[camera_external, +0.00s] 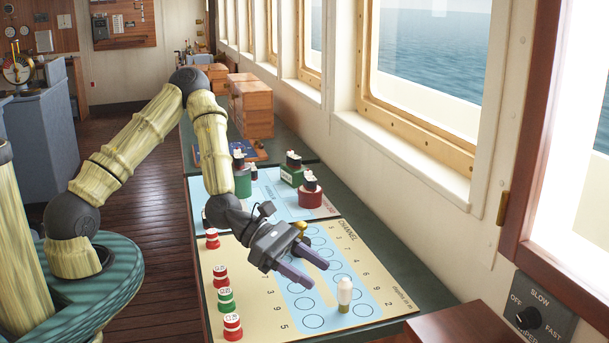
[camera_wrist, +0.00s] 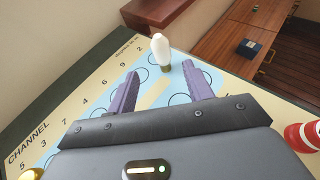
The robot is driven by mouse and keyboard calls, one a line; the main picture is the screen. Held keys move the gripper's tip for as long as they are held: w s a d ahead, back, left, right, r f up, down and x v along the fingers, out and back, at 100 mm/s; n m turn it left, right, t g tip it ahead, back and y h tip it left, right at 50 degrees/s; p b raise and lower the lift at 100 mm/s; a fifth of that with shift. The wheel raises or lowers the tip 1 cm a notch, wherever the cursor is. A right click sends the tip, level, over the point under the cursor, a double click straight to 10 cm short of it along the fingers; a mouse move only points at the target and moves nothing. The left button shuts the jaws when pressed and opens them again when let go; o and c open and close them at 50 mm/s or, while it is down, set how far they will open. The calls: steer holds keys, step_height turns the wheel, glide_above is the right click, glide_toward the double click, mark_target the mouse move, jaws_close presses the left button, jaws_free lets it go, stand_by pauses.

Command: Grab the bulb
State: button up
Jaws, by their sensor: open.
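The bulb (camera_external: 345,294) is white with a brass-coloured base and stands upright on the channel board (camera_external: 250,290), near its front right end. In the wrist view the bulb (camera_wrist: 161,52) is beyond my fingertips, roughly in line with the gap between them. My gripper (camera_external: 318,273) is open and empty above the board, to the left of and behind the bulb. Its two purple fingers also show in the wrist view (camera_wrist: 161,78), apart, with nothing between them.
Red and green buoy-like pieces (camera_external: 221,277) stand along the board's left edge. A yellow piece (camera_external: 299,229) is behind my gripper. Ship-like models (camera_external: 311,190) stand on the blue chart farther back. A wooden box (camera_external: 465,325) is at the front right, and windows line the right wall.

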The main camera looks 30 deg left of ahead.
steer(key=shift+x, duration=2.35)
steer(key=shift+d, duration=0.1)
steer(key=shift+s+d, duration=0.1)
steer(key=shift+d, duration=0.15)
steer(key=shift+r+p+x, duration=0.2)
steer(key=shift+p+x, duration=0.35)
steer(key=shift+x, duration=1.75)
steer(key=c, duration=1)
steer(key=shift+r, duration=0.15)
steer(key=shift+c, duration=0.2)
step_height(320, 180, up, 10)
